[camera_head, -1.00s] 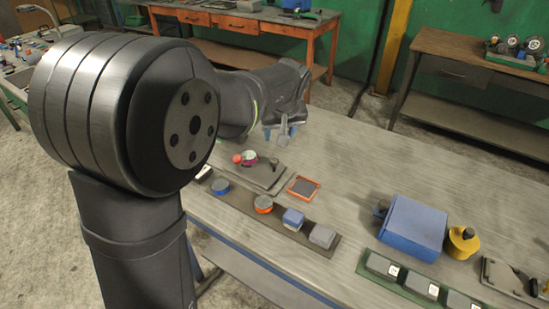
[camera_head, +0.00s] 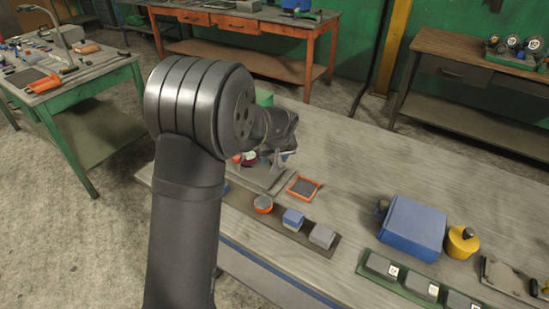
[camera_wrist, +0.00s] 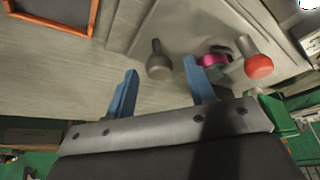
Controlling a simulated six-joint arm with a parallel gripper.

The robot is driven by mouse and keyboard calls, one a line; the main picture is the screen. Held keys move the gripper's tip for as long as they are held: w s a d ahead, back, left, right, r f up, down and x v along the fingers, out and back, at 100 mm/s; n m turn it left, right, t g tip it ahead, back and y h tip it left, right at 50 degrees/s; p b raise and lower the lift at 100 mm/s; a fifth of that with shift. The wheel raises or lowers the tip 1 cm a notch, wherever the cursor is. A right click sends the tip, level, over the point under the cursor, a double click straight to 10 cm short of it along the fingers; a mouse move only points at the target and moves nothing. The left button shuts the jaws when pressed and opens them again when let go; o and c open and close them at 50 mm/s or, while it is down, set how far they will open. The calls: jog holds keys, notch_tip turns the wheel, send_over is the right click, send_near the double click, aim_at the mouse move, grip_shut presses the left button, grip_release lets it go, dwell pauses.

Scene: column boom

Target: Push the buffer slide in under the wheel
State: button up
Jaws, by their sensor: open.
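A grey plate assembly (camera_head: 272,182) lies on the workbench, partly hidden behind my arm in the head view. In the wrist view its plate (camera_wrist: 190,22) carries a dark grey knob (camera_wrist: 158,62), a magenta round part (camera_wrist: 214,60) that may be the wheel, and a red-tipped lever (camera_wrist: 259,67). I cannot tell for sure which part is the buffer slide. My gripper (camera_wrist: 160,66) is open, its blue fingers apart and empty. The dark knob appears between and just beyond the fingertips; contact cannot be told. In the head view the fingers are not clear.
An orange-framed pad (camera_head: 303,188) lies just right of the plate. A blue box (camera_head: 412,226) stands right. The bench middle is clear.

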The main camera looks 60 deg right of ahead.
grip_shut()
jog(key=w, duration=1.4)
jog(key=shift+w+r, duration=0.1)
jog(key=shift+w, duration=0.15)
grip_release()
jog(key=shift+w, duration=0.1)
jog(key=shift+s+a+r, duration=0.15)
jog(key=shift+s+r, duration=0.1)
jog(key=shift+r, duration=0.2)
jog(key=v, duration=1.6)
jog(key=shift+r, duration=0.15)
